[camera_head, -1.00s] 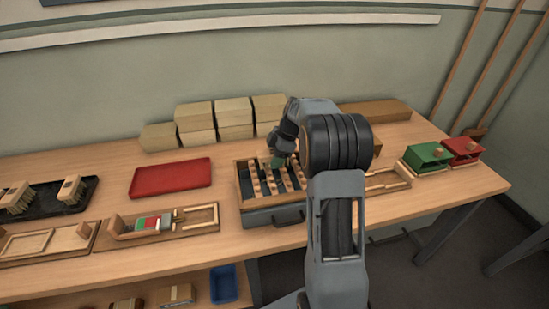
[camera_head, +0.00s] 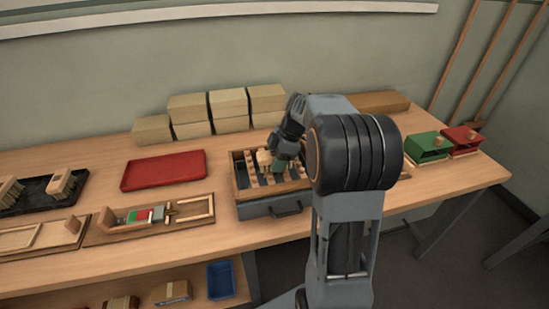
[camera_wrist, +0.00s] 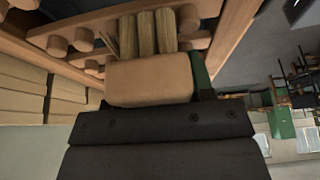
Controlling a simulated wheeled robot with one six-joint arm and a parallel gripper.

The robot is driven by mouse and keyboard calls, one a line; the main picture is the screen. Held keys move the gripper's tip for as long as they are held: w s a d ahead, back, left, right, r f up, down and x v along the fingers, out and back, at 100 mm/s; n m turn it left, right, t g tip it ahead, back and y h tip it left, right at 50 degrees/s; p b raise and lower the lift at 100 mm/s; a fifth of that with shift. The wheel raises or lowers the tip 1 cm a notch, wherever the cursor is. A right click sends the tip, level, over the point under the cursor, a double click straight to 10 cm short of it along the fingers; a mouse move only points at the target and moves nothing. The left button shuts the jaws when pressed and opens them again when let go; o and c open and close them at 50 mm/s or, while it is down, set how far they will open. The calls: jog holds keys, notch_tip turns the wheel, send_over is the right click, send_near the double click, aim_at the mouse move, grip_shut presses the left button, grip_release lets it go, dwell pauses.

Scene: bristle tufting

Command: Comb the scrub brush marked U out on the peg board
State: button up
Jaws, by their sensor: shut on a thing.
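The peg board (camera_head: 250,212) is a wooden-framed grey box with rows of round pegs, standing mid-table. My gripper (camera_head: 281,158) is over it, tilted down, and shut on a scrub brush (camera_head: 265,160). In the wrist view the brush (camera_wrist: 150,82) is a plain wooden block with thick straw-coloured tufts (camera_wrist: 145,36) pointing toward the peg board (camera_wrist: 222,42). The tufts are close to the pegs; whether they touch cannot be told. My gripper's dark body (camera_wrist: 155,130) fills the lower wrist view. No letter U shows on the visible face of the block.
A red tray (camera_head: 165,171) lies left of the peg board. A wooden fixture (camera_head: 150,218) stands in front of it. A black tray with brushes (camera_head: 45,190) is at far left. Stacked blocks (camera_head: 210,110) line the back. Green (camera_head: 427,146) and red (camera_head: 461,139) boxes stand at right.

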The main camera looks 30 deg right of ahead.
jog(key=shift+s+a, duration=0.1)
jog(key=shift+s, duration=0.35)
jog(key=shift+w+d+r+p, duration=0.15)
jog(key=shift+w+p, duration=0.1)
jog(key=shift+w, duration=0.5)
jog(key=shift+w+d+f+p, duration=0.15)
jog(key=shift+w+p, duration=0.1)
jog(key=shift+w, duration=0.55)
jog(key=shift+w+d+r+p, duration=0.15)
jog(key=shift+w+p, duration=0.1)
jog(key=shift+w, duration=0.5)
jog(key=shift+w+d+p, duration=0.2)
jog(key=shift+w+p, duration=0.15)
jog(key=shift+w, duration=0.5)
jog(key=shift+w+d+p, duration=0.15)
jog(key=shift+w+p, duration=0.15)
jog(key=shift+w, duration=0.5)
notch_tip(320, 180, up, 6)
jog(key=p, duration=0.3)
jog(key=shift+f+p, duration=0.2)
jog(key=shift+p, duration=0.2)
